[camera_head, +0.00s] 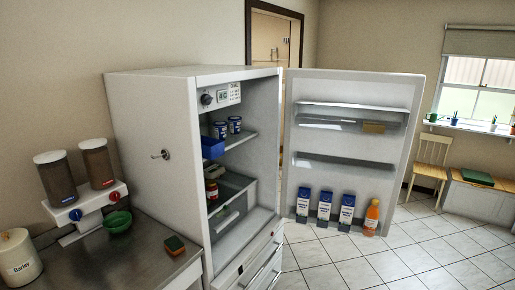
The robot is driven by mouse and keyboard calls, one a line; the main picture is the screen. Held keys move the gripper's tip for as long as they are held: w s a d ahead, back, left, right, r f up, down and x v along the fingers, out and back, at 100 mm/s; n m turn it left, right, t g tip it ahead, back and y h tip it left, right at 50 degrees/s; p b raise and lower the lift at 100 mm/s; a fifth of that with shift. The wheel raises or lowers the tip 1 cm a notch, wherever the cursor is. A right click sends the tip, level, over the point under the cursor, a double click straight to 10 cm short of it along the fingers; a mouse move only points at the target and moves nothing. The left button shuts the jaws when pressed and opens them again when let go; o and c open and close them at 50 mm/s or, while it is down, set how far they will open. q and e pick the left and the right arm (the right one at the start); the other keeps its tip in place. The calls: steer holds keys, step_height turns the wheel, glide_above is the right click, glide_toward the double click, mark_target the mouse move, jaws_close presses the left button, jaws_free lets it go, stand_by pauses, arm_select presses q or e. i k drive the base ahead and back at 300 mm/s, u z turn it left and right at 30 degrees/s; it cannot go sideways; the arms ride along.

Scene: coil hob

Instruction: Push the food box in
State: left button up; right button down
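The white fridge (155,150) stands with its door (350,140) swung wide open to the right. A blue open box (212,148) sits at the left front of the upper shelf (240,139), close to the shelf's front edge. Lower down, a clear drawer-like box (232,212) sits in the fridge, and its front appears to stick out a little. I cannot tell for sure which of these is the food box. Neither of my grippers shows in this view.
Blue-and-white cans (234,125) stand behind the blue box. A red-lidded jar (211,190) stands lower. Cartons (325,206) and an orange bottle (371,217) fill the door's bottom rack. A counter (130,252) with a dispenser, green bowl (118,222) and sponge (174,245) is at left.

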mark_target(211, 149)
steer(key=z, duration=0.25)
steer(key=i, duration=1.45)
steer(key=u, duration=0.5)
